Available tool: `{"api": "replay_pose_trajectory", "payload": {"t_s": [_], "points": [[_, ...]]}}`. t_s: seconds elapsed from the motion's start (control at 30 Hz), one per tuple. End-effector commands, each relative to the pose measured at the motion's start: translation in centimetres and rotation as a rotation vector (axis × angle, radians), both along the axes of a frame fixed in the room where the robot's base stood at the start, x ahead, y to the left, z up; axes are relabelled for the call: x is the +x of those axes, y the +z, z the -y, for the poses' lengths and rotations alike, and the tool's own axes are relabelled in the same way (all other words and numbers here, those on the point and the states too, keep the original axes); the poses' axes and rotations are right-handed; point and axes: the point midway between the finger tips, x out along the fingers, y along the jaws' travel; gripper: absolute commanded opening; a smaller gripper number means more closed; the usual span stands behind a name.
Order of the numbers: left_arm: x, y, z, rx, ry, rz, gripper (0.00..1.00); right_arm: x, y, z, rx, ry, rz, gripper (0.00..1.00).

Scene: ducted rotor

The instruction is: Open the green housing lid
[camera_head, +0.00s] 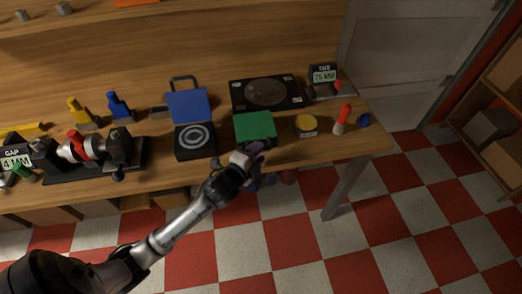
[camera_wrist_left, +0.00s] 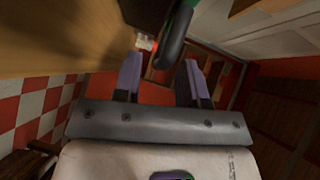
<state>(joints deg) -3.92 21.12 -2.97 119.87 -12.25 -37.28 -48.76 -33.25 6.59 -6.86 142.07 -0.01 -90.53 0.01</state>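The green housing lid (camera_head: 255,126) lies flat and closed on its box at the front edge of the bench. My left gripper (camera_head: 247,156) is at the lid's front edge, coming from below left. In the left wrist view its two purple fingers (camera_wrist_left: 162,66) are spread apart. A dark rounded handle (camera_wrist_left: 172,42) with a bit of green above it reaches down between the fingertips, with gaps visible on both sides. In the head view this handle is hidden by the gripper. My right gripper is not in view.
Left of the green lid is a black box (camera_head: 195,141) with its blue lid (camera_head: 188,105) raised. A black plate with a disc (camera_head: 266,93) lies behind. A yellow-topped round part (camera_head: 306,125) and a red-tipped item (camera_head: 343,119) stand to the right. The checkered floor in front is clear.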

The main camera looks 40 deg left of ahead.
Motion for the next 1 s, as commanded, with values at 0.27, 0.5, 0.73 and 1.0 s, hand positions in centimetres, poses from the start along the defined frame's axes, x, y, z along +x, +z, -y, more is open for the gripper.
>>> {"api": "replay_pose_trajectory", "payload": {"t_s": [0.27, 0.5, 0.73, 1.0], "points": [[2.0, -0.3, -0.2, -0.001, 0.000, 0.000, 0.38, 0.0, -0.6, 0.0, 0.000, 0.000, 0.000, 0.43], [2.2, -0.3, -0.3, -0.001, 0.000, -0.001, 0.38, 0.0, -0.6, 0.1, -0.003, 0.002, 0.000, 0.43], [2.2, -0.3, -0.3, -0.001, 0.000, -0.001, 0.28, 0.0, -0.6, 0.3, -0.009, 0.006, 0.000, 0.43], [2.2, -0.4, -0.3, -0.001, 0.000, -0.001, 0.02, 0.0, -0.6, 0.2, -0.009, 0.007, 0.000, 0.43]]}}
